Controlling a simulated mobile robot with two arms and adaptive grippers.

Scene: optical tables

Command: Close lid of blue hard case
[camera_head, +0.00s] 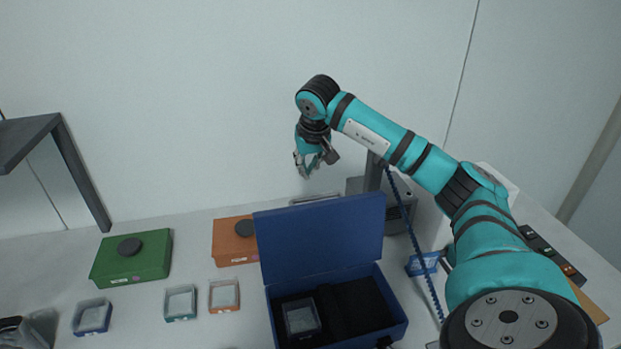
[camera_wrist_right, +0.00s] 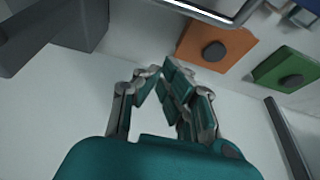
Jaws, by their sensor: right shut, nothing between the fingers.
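The blue hard case (camera_head: 392,327) sits open on the table in the head view. Its lid (camera_head: 322,238) stands upright at the back of the case. Inside the dark interior is a small clear-topped box (camera_head: 301,317). My right gripper (camera_head: 307,172) is above and behind the raised lid, apart from it, with its fingers shut and empty. Its fingers also show in the right wrist view (camera_wrist_right: 165,75), with nothing between them. My left gripper does not clearly show; a dark part at the lower left corner cannot be identified.
A green box (camera_head: 131,260) and an orange box (camera_head: 234,241) with black knobs stand left of the case. Several small clear-topped boxes (camera_head: 180,303) lie in front of them. A grey device (camera_head: 395,212) stands behind the case at right. A dark shelf frame (camera_head: 80,175) rises at left.

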